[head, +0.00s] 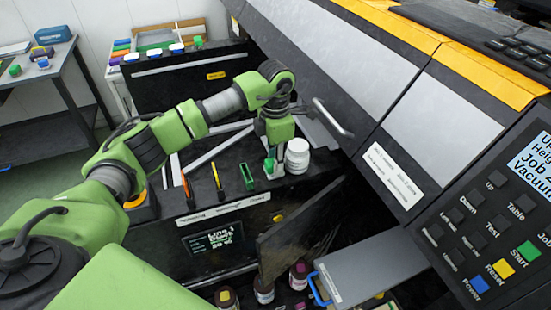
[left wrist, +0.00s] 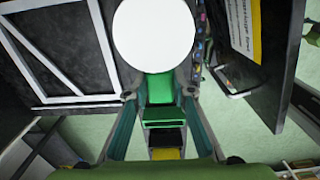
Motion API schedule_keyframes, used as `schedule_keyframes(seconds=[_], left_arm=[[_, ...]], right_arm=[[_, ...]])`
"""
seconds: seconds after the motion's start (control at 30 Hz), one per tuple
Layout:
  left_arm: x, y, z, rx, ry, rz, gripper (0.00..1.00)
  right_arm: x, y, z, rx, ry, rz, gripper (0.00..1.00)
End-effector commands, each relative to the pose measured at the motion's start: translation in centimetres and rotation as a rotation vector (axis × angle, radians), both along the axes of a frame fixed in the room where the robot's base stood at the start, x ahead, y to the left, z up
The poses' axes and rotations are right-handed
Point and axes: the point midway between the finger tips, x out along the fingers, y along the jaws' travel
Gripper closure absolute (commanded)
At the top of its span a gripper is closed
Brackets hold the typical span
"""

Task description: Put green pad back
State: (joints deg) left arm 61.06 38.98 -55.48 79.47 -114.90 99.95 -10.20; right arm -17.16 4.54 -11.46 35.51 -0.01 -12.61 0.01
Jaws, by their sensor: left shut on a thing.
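My left gripper (head: 271,172) points down over the black top of the cabinet, just left of a white bottle (head: 297,157). It is shut on a small green pad (head: 269,165), which also shows between the fingertips in the left wrist view (left wrist: 160,87). A green-edged slot (head: 248,176) with a dark inside stands on the black top, left of the gripper and apart from it. It also shows below the pad in the left wrist view (left wrist: 163,116). My right gripper is not in view.
A yellow-and-black upright piece (head: 219,180) and an orange one (head: 187,188) stand left of the green slot. The white bottle's round top (left wrist: 153,32) is close to the fingers. A metal handle (head: 332,118) juts out at the right. A dark panel (head: 290,230) hangs open below.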

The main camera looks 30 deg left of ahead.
Motion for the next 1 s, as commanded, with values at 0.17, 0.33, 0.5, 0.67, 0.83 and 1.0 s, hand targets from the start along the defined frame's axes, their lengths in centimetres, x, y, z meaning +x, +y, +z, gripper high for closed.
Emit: schedule_keyframes(seconds=[0.17,0.33,0.5,0.67,0.83,1.0], left_arm=[[0.0,0.0,-0.2,0.000,0.000,0.000,0.97],[0.0,0.0,-0.3,-0.001,-0.001,0.000,0.60],[0.0,0.0,-0.2,-0.001,-0.001,0.000,0.60],[0.0,0.0,0.0,-0.001,-0.001,0.000,0.60],[0.1,0.0,1.5,-0.001,-0.004,-0.001,0.60],[0.2,0.0,5.1,0.000,-0.008,0.000,0.60]], right_arm=[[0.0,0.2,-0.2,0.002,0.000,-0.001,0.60],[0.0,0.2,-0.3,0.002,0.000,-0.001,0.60],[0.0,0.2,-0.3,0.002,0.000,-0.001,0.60],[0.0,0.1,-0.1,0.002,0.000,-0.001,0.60],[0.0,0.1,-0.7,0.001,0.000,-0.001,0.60],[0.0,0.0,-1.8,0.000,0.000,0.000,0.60]])
